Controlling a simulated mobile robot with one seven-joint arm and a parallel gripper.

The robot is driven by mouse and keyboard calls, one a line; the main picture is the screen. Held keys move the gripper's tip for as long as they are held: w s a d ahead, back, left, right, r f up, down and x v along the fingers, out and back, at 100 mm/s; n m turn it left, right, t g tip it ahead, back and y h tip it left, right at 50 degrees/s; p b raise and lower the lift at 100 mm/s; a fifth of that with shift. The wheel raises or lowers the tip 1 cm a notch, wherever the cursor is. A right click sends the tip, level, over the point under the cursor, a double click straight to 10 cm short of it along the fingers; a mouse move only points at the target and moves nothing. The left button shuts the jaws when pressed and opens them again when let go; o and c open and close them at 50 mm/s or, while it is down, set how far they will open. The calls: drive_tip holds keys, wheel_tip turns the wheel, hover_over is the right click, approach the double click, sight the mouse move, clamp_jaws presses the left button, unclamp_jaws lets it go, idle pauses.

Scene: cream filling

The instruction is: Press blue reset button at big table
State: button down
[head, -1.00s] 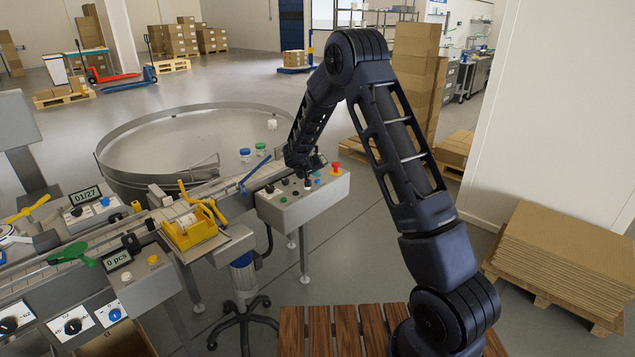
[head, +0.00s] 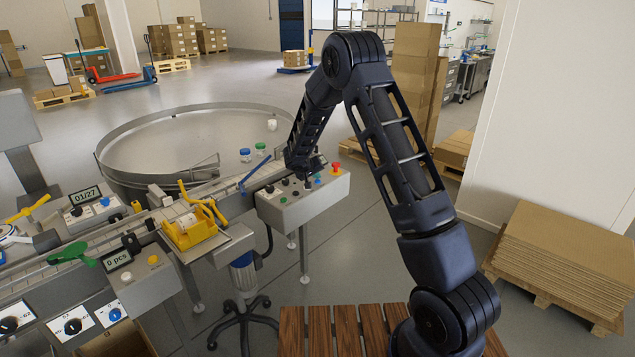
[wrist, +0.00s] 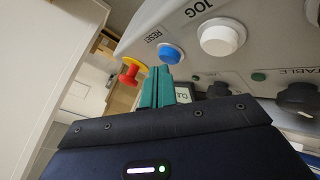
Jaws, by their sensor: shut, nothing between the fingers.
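The blue reset button (wrist: 170,53) is in the wrist view, a round cap labelled RESET on the grey control box (head: 285,214). In the head view the box stands beside the big round table (head: 150,190). My gripper (wrist: 158,72) has its teal fingers shut together, with nothing between them. The fingertips appear close beside the lower edge of the blue button in the wrist view; I cannot tell whether they touch it. In the head view my gripper (head: 308,184) is over the box top, near its right end.
A white JOG button (wrist: 221,38) sits right next to the blue one. A red emergency stop on a yellow base (wrist: 130,70) is on the other side. Dark knobs and green lights lie further along the panel. A blue-capped jar (head: 245,155) stands on the round table.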

sight(316, 182)
drive_tip(key=shift+f, duration=0.5)
idle(0.8)
drive_tip(key=shift+r, duration=0.95)
drive_tip(key=shift+r, duration=2.5)
